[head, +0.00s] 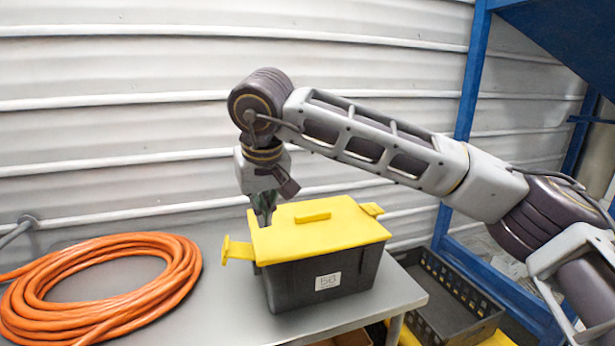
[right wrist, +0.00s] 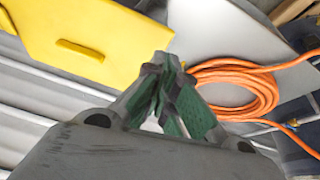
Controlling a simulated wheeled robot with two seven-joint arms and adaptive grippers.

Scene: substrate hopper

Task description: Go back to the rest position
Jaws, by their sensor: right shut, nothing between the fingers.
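My right gripper (head: 264,210) is in the head view, pointing down at the back left edge of the yellow lid (head: 322,224). It is shut and empty. In the right wrist view its green-padded fingertips (right wrist: 163,65) are together, with the lid (right wrist: 75,42) to their left. I cannot tell whether the fingers touch the lid. The lid lies on a dark grey box (head: 325,280) with a white label, and the box stands on a grey table. My left gripper is not in view.
A coiled orange hose (head: 100,285) lies on the grey table (head: 225,290), left of the box. A black crate (head: 450,300) stands lower, right of the table. A blue frame (head: 468,90) rises at the right. A ribbed white wall (head: 130,110) is behind.

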